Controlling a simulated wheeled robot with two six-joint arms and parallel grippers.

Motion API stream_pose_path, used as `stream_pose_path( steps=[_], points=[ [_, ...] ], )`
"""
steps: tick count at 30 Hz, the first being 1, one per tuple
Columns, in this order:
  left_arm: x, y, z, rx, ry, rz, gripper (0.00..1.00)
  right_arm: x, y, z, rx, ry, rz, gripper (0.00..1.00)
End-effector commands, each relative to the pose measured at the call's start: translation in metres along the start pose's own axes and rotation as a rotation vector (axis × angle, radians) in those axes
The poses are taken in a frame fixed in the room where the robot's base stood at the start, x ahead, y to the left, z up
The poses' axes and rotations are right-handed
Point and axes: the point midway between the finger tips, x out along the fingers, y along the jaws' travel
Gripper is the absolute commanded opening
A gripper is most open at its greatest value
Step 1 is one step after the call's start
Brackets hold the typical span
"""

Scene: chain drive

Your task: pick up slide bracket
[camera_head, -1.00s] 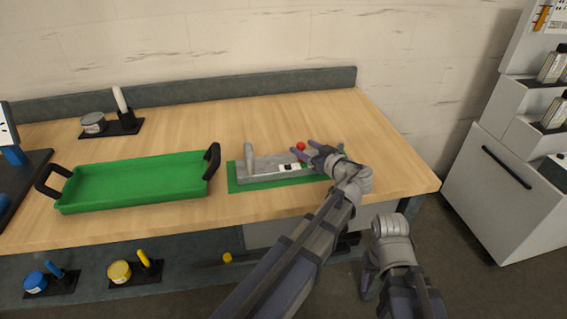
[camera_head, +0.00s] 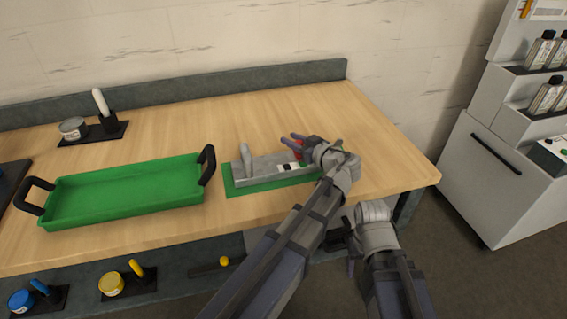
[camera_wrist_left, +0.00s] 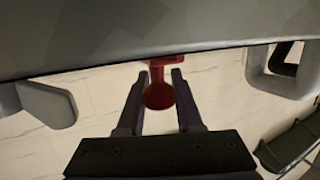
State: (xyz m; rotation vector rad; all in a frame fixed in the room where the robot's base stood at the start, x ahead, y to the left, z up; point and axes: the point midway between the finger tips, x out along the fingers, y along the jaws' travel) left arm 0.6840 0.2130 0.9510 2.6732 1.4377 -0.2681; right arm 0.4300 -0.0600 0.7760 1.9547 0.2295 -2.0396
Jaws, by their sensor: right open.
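The slide bracket (camera_head: 257,168), as I take it, is a long grey piece with an upright post at its left end. It lies on a green mat (camera_head: 232,187) on the bench. A red knob (camera_wrist_left: 158,96) stands at its right part. My left gripper (camera_head: 293,141) is over that right part and hides it in the head view. In the left wrist view its two fingers (camera_wrist_left: 160,80) stand apart on either side of the red knob, with small gaps. My right gripper (camera_head: 352,262) is low in front of the bench edge, its fingers mostly hidden.
A green tray (camera_head: 52,217) with black handles stands left of the mat. A black holder (camera_head: 108,130) with a grey round part and a white-handled tool is at the back left. A white cabinet (camera_head: 490,185) stands on the right. The back middle of the bench is clear.

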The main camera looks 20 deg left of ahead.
Motion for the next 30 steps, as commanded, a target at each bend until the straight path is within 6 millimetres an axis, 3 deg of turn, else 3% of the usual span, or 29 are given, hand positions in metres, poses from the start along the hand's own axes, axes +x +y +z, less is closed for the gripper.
stream_pose_path(
  steps=[1,9,30],
  points=[
    [0.0000,0.0000,0.0000,0.000,0.000,0.000,0.28,0.0000,0.0000,0.0000,0.000,0.000,0.000,0.61],
    [0.0001,-0.0001,0.0000,0.000,0.000,0.000,0.00,0.0000,0.0000,0.0000,0.000,0.000,0.000,0.61],
    [0.0002,-0.0002,0.0002,0.000,-0.001,-0.001,0.00,0.0001,0.0000,0.0000,0.000,0.000,0.000,0.61]
  ],
)
